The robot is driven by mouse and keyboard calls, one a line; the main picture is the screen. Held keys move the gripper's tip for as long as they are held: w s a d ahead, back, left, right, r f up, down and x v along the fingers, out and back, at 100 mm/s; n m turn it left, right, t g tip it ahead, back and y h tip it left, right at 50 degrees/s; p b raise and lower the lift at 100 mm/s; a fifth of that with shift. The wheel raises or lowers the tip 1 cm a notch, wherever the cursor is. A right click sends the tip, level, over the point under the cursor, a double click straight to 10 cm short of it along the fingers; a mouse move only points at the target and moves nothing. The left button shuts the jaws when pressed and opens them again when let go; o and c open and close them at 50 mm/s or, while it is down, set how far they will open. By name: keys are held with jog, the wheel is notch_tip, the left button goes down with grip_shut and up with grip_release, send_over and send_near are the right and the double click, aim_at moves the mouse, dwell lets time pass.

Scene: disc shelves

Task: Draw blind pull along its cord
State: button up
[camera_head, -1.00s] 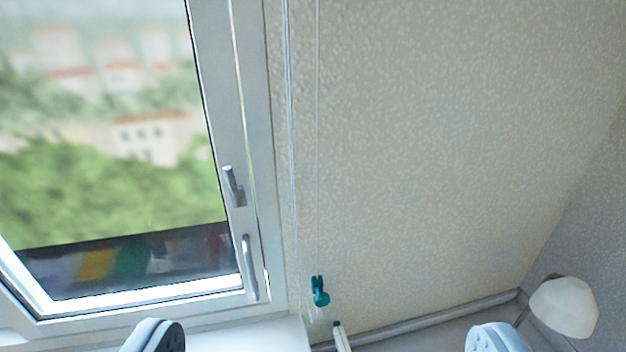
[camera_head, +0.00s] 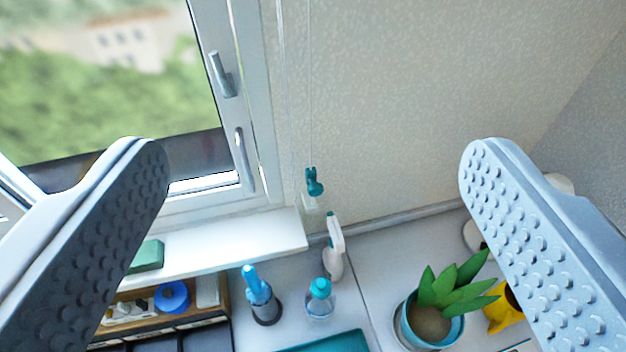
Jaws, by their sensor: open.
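The blind pull (camera_head: 314,182) is a small teal piece hanging at the end of a thin pale cord (camera_head: 309,90), in front of the textured wall and right of the window. A pale translucent piece (camera_head: 309,204) shows just below it. My gripper (camera_head: 315,165) is open, with one studded grey finger at the left and one at the right. The pull appears between the fingers in the picture, apart from both. How far beyond the fingertips it hangs I cannot tell.
Below are a white sill (camera_head: 215,245), a white spray bottle (camera_head: 333,248), a teal-capped bottle (camera_head: 320,298), a blue-topped bottle (camera_head: 260,295) and a potted plant (camera_head: 430,322). The window handle (camera_head: 221,75) projects at the left. The wall right of the cord is bare.

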jog(key=shift+c, duration=0.2)
dwell(0.3)
jog(key=shift+w+d+f, duration=0.1)
jog(key=shift+w, duration=0.05)
jog(key=c, duration=0.5)
jog(key=shift+n+h, duration=0.3)
jog(key=w+d+f, duration=0.2)
jog(key=w+f, duration=0.1)
jog(key=f, duration=0.1)
jog(key=w+d+f, duration=0.2)
jog(key=w+f, duration=0.2)
jog(key=w+d+f+b, duration=0.1)
jog(key=w+d+f, duration=0.1)
jog(key=w+f, duration=0.1)
jog(key=shift+w+d+f, duration=0.1)
jog(key=shift+w+f, duration=0.1)
jog(key=shift+f, duration=0.25)
jog(key=shift+c, duration=0.8)
jog(key=n+t+y+b, duration=0.2)
jog(key=y, duration=0.3)
send_near(316, 193)
jog(key=shift+p+x, duration=0.55)
jog(key=shift+x, duration=4.8)
jog(key=shift+f, duration=0.1)
